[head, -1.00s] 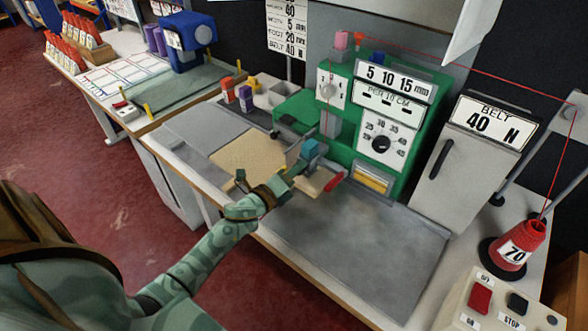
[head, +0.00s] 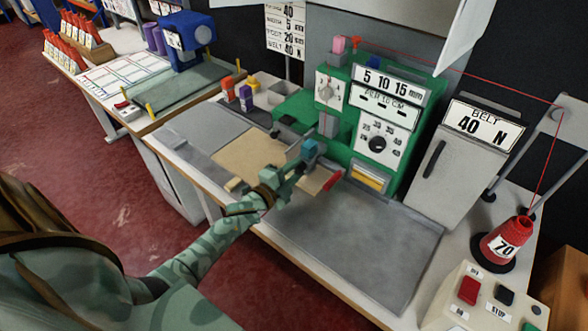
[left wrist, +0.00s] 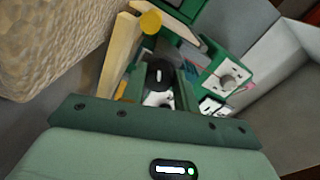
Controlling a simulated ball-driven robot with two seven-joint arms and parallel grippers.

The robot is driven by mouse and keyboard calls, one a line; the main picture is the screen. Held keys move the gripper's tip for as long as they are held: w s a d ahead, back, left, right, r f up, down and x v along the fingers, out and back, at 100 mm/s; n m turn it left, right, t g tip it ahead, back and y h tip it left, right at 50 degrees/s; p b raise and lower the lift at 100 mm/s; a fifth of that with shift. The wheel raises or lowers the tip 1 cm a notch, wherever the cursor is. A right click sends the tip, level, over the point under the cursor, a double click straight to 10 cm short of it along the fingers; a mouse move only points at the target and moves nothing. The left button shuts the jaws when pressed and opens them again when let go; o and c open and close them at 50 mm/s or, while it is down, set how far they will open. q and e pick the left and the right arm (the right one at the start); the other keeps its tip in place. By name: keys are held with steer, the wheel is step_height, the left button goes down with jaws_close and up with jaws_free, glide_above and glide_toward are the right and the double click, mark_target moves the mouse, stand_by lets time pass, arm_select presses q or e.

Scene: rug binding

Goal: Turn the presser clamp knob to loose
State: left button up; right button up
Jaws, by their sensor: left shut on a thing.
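My left gripper (head: 302,160) reaches in from the left over the sewing machine's bed. Its fingertips are at a small blue block (head: 310,148) on the green machine (head: 350,125). In the left wrist view a dark round knob with a white mark (left wrist: 160,72) sits straight ahead of the palm; I take it for the presser clamp knob, and the gripper is shut on it. The fingers hide most of it in the head view, and its setting cannot be read. My right gripper is not in view.
A tan rug piece (head: 250,152) lies under the arm. A red piece (head: 332,181) is just right of the gripper. The grey plate (head: 350,245) in front is clear. A red thread cone (head: 507,240) and a switch box (head: 485,295) stand at right.

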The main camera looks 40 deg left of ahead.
arm_select(q)
steer(key=shift+n, duration=0.3)
steer(key=o, duration=1)
steer(key=s, duration=0.5)
steer(key=s+a+p, duration=0.1)
steer(key=s, duration=0.5)
steer(key=s+p, duration=0.1)
steer(key=s, duration=0.4)
steer(key=shift+s+a+r, duration=0.15)
steer(key=shift+a+r, duration=0.05)
steer(key=shift+a, duration=0.15)
steer(key=shift+d, duration=0.1)
